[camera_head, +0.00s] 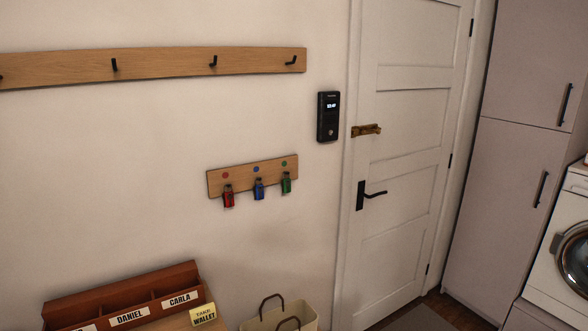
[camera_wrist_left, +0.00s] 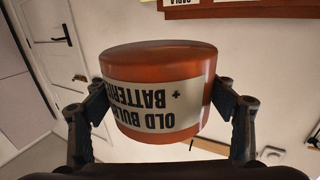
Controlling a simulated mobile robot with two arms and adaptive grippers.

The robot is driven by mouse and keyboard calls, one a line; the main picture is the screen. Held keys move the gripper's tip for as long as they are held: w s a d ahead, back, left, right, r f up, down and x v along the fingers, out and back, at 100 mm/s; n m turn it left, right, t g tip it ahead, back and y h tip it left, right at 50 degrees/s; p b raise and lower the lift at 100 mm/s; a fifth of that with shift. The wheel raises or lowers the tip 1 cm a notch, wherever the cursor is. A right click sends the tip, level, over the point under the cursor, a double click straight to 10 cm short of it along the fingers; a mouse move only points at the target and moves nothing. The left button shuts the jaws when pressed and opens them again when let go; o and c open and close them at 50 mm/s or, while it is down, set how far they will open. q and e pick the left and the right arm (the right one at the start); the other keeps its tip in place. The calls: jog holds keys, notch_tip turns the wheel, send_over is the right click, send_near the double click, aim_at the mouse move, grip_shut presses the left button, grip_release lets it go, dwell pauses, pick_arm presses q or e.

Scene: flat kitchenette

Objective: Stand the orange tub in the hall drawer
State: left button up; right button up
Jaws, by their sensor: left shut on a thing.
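The orange tub (camera_wrist_left: 158,58) fills the middle of the left wrist view. It has a pale label that reads "OLD BULBS + BATTERIES", upside down in this view. My left gripper (camera_wrist_left: 160,108) is shut on it, with one finger on each side. Neither of my grippers shows in the head view. No open drawer shows in the head view, and I cannot make out the hall drawer.
A wooden letter rack (camera_head: 130,305) with name labels stands at the bottom left, beside a yellow note (camera_head: 203,315). A beige bag (camera_head: 282,315) is to its right. A white door (camera_head: 405,150) is shut. A tall cupboard (camera_head: 510,200) and a washing machine (camera_head: 565,250) stand at right.

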pick_arm(q)
jog(key=s+d+r+m+h+b, duration=0.1)
jog(key=s+d+b, duration=0.2)
jog(key=s+d, duration=0.4)
jog(key=s, duration=0.5)
jog(key=shift+s+d+r+h+b, duration=0.15)
jog(key=shift+s+r+h+b, duration=0.15)
jog(key=shift+s+b, duration=0.1)
jog(key=shift+w+f, duration=0.1)
jog(key=shift+w, duration=0.05)
